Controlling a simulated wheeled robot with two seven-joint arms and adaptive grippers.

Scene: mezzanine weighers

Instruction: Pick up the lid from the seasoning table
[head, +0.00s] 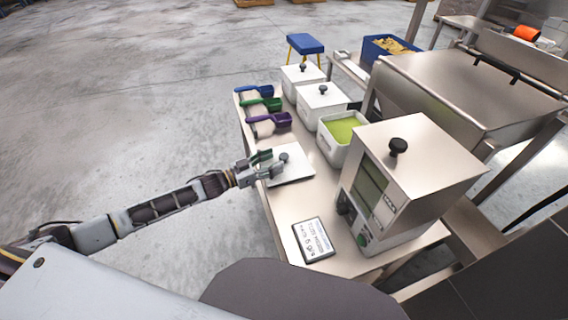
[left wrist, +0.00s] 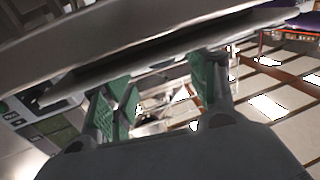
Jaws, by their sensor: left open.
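The lid (head: 298,167), a flat pale square plate with a dark round knob (head: 284,157), lies on the steel seasoning table (head: 318,194) near its left edge. My left gripper (head: 267,164) is open at the lid's left side, close to its edge and knob; I cannot tell whether it touches. In the left wrist view the green-padded fingers of my left gripper (left wrist: 163,82) are spread apart, with a thin flat edge running across just beyond them. Nothing is clearly held between them. My right gripper is not in view.
An open tub of green seasoning (head: 343,127) and two lidded white tubs (head: 321,102) stand behind the lid. Blue, green and purple scoops (head: 268,121) lie along the left edge.

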